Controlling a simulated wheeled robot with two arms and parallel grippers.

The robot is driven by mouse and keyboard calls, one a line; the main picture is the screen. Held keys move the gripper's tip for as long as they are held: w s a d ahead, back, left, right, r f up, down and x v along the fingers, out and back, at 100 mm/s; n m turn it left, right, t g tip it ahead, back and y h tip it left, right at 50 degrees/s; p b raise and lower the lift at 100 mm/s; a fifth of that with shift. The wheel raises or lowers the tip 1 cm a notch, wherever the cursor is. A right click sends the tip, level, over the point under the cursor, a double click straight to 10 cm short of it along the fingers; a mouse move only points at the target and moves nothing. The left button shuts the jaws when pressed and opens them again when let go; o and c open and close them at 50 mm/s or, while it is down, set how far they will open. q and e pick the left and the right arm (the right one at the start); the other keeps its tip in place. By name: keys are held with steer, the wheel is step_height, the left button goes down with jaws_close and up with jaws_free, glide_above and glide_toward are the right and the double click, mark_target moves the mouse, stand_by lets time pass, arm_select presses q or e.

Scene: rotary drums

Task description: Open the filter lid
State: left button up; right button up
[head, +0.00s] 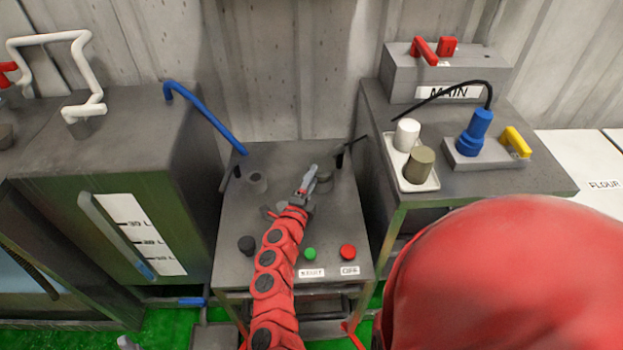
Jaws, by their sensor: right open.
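No part in the head view is labelled as a filter, so I cannot tell which piece is the filter lid. A low grey bench (330,225) stands in the middle. Small dark round fittings sit on its top, one (256,183) at the back left and one (324,181) at the back right. My right gripper (309,180) is over the back half of the bench, close beside the back right fitting and partly in front of it. It is open and seems empty; contact with the fitting cannot be told. My left gripper does not show.
Green (309,253) and red (348,252) buttons sit at the bench front. A grey tank (110,150) with a blue pipe (205,118) stands left. A higher cabinet (520,180) with a white tray (416,184) and the MAIN box (440,72) stands right.

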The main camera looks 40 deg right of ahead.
jaws_close()
stand_by(1.4)
